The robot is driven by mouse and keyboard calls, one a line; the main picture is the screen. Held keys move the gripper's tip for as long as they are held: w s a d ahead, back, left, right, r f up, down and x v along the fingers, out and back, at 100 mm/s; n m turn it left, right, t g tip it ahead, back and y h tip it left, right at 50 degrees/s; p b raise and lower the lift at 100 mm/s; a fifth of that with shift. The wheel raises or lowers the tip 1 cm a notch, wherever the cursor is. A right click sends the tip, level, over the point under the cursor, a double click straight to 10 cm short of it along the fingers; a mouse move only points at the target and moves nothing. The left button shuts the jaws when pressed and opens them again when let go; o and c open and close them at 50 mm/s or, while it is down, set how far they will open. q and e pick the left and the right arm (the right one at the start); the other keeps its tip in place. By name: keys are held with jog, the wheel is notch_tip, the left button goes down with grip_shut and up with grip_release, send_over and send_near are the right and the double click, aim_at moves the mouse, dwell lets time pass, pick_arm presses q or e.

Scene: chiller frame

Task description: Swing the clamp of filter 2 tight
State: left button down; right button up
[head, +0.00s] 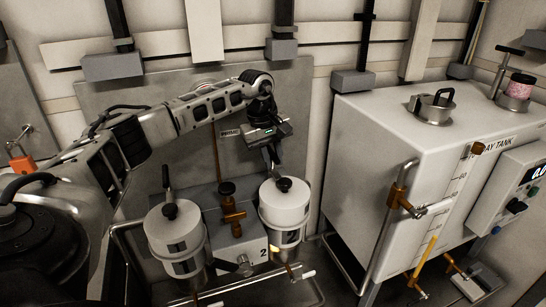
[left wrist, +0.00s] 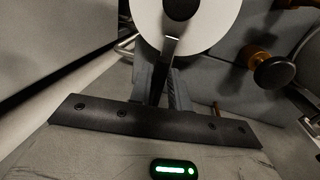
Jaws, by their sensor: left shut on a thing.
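Filter 2 (head: 284,208) is a white cylinder with a round lid, right of the block marked "2". Its clamp (head: 283,184) has a dark knob at the lid's centre and an arm that rises up and left toward the back. My left gripper (head: 271,154) is above the back of the lid, shut on the clamp's arm. In the left wrist view the clamp arm (left wrist: 171,48) runs from the knob on the white lid (left wrist: 210,30) down between my left fingers (left wrist: 166,75). The fingers hide its end. My right gripper is not in view.
A second filter (head: 174,230) with its own clamp lever (head: 167,182) stands to the left. A brass valve (head: 230,205) is between the filters. The white day tank (head: 400,150) stands close on the right, with a pipe (head: 382,225) in front. The wall is close behind.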

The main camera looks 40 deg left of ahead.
pick_arm(q)
jog(key=shift+d+f, duration=0.1)
jog(key=c, duration=1.4)
grip_release()
jog(key=shift+s, duration=0.1)
jog(key=shift+o, duration=0.2)
notch_tip(320, 180, up, 16)
jog(key=s+a+b, duration=0.1)
jog(key=s, duration=0.1)
jog(key=shift+s+a, duration=0.3)
jog(key=shift+s, duration=0.05)
jog(key=shift+f, duration=0.2)
